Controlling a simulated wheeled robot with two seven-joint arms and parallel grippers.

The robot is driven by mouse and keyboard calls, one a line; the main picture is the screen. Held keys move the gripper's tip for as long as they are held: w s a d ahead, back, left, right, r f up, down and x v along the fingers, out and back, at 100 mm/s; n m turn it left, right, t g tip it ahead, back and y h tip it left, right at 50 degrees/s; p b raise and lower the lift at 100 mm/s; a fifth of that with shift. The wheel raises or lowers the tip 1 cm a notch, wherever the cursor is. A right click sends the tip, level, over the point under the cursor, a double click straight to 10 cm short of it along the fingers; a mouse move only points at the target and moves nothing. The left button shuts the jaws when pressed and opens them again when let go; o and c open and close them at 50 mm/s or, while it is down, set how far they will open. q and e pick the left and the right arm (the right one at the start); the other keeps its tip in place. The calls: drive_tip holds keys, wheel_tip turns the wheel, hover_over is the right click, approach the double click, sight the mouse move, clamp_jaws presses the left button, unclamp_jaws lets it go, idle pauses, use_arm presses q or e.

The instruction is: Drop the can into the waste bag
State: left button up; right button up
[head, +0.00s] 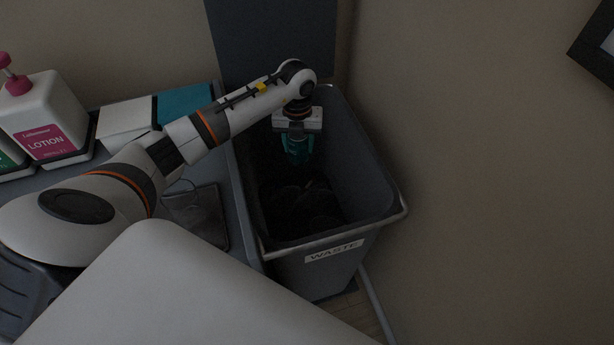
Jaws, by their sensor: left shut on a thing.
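The waste bag is a grey, open-topped bin with a "WASTE" label on its front; its rim (325,239) runs around a dark inside. My left gripper (297,152) reaches in from the left and points down inside the bin's opening, near its back. It is shut on a teal can (298,146), which hangs below the gripper's white body. The can is small and dim, and its lower end is hard to make out. Dark, rounded shapes lie at the bottom of the bin, too dark to identify. My right gripper is not in view.
A white lotion bottle (43,115) with a pink pump stands on the counter at the left. A white block (125,119) and a teal block (184,102) are beside it. A dark tray (205,215) lies near the bin. A wall closes off the right.

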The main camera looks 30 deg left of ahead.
use_arm(q)
drive_tip(key=shift+r, duration=0.1)
drive_tip(key=o, duration=1.2)
wheel_tip(320, 180, up, 12)
drive_tip(key=shift+b, duration=1.15)
